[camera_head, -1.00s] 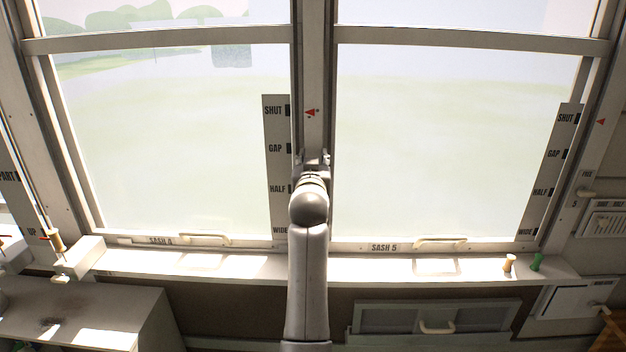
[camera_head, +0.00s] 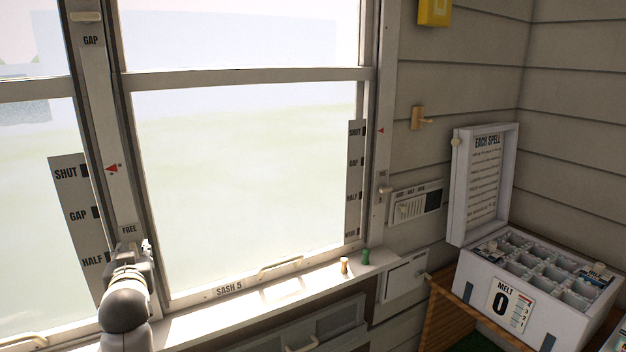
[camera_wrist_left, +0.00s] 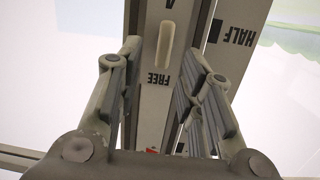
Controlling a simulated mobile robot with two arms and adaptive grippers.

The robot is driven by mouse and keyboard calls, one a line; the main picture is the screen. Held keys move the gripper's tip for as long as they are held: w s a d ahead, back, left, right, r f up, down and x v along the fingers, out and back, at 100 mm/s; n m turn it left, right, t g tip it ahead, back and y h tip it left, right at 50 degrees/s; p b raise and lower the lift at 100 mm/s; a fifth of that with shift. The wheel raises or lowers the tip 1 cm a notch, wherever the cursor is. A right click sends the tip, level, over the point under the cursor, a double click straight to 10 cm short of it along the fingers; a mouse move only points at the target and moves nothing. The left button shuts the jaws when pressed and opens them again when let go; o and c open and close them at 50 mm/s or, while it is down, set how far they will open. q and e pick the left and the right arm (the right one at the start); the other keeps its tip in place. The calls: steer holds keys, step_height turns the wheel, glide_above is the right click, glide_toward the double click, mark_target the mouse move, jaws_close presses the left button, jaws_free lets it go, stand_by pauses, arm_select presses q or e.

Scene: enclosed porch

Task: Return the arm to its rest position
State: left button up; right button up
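My left gripper (camera_head: 133,252) is at the lower left of the head view, in front of the post between two window sashes, just below a label reading FREE. In the left wrist view the two fingers of my left gripper (camera_wrist_left: 158,95) stand wide apart with nothing between them. Beyond them are the post's FREE label (camera_wrist_left: 158,78) and a pale peg-like handle (camera_wrist_left: 165,45). Whether the fingers touch the post cannot be told. My right gripper is in neither view.
Sash 5 (camera_head: 229,289) has a pale handle (camera_head: 281,268) above the sill. A tan peg (camera_head: 344,265) and a green peg (camera_head: 365,256) stand on the sill. At right, an open white compartment box (camera_head: 476,276) rests on a wooden stand (camera_head: 441,290). A vent panel (camera_head: 412,205) is on the wall.

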arm_select(q)
steer(key=s+d+f+m+g+h, duration=0.3)
steer(key=s+d+f, duration=0.4)
steer(key=s+f, duration=0.5)
steer(key=s+d+f+m+g+h, duration=0.25)
steer(key=s+d+f, duration=0.45)
steer(key=s+f, duration=0.5)
steer(key=s+d+f+m+g+h, duration=0.1)
steer(key=s+d+f+g, duration=0.2)
steer(key=s, duration=0.5)
steer(key=s+d+f+m+g+h, duration=0.1)
steer(key=s+d+f+g+h, duration=0.15)
steer(key=s, duration=0.55)
step_height(320, 180, down, 25)
steer(key=s+g+y, duration=0.1)
steer(key=s+a+f+g, duration=0.1)
steer(key=s+a+f, duration=0.1)
steer(key=s+f, duration=1.4)
steer(key=shift+s+f, duration=0.3)
steer(key=shift+s, duration=0.25)
steer(key=shift+s, duration=0.1)
